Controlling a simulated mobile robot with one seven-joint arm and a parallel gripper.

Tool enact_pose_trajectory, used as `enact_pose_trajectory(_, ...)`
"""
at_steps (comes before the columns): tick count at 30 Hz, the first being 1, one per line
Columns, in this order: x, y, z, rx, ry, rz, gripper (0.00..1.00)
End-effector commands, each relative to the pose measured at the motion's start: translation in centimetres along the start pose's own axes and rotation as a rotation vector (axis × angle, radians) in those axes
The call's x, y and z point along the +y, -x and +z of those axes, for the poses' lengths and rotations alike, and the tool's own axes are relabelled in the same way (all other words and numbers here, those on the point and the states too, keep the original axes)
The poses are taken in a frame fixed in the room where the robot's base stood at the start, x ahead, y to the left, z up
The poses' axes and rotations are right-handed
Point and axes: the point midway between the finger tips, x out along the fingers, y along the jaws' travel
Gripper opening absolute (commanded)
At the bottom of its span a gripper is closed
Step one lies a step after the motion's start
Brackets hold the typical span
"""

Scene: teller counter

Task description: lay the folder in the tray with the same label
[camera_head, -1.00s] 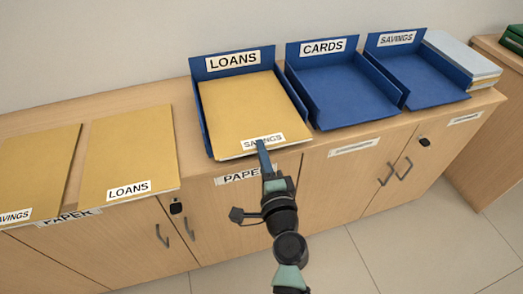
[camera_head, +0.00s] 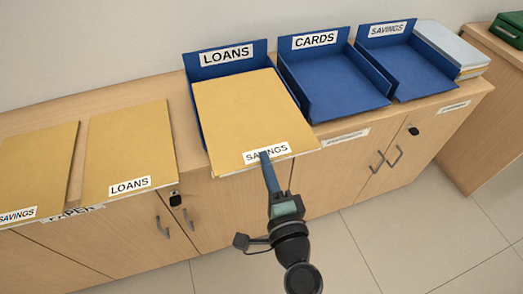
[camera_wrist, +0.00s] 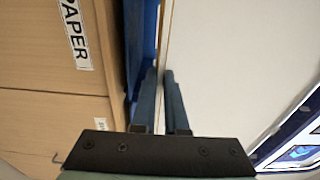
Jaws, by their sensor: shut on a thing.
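A yellow folder labelled SAVINGS (camera_head: 245,110) is held by its front edge in my gripper (camera_head: 266,158). It lies over the blue LOANS tray (camera_head: 199,116), with its front edge sticking out past the tray and the counter edge. I cannot tell whether it still touches the tray floor. In the wrist view my gripper (camera_wrist: 160,80) has its two fingers on either side of the folder's edge. The blue CARDS tray (camera_head: 345,90) and the blue SAVINGS tray (camera_head: 422,72) stand to the right, both empty.
A LOANS folder (camera_head: 129,145) and another SAVINGS folder (camera_head: 35,165) lie on the counter (camera_head: 130,93) at left. A stack of pale folders (camera_head: 450,50) lies right of the SAVINGS tray. A green item (camera_head: 508,28) sits on a separate cabinet at far right.

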Motion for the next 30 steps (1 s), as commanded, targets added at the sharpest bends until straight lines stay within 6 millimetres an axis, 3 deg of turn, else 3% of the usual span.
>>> enact_pose_trajectory(6, -1.2, 3.2, 0.0, 0.001, -0.001, -0.001, 0.00)
enact_pose_trajectory(12, -2.0, 5.2, 0.0, 0.000, 0.000, -0.002, 0.00)
enact_pose_trajectory(30, -2.0, 5.4, 0.0, -0.001, 0.000, -0.002, 0.00)
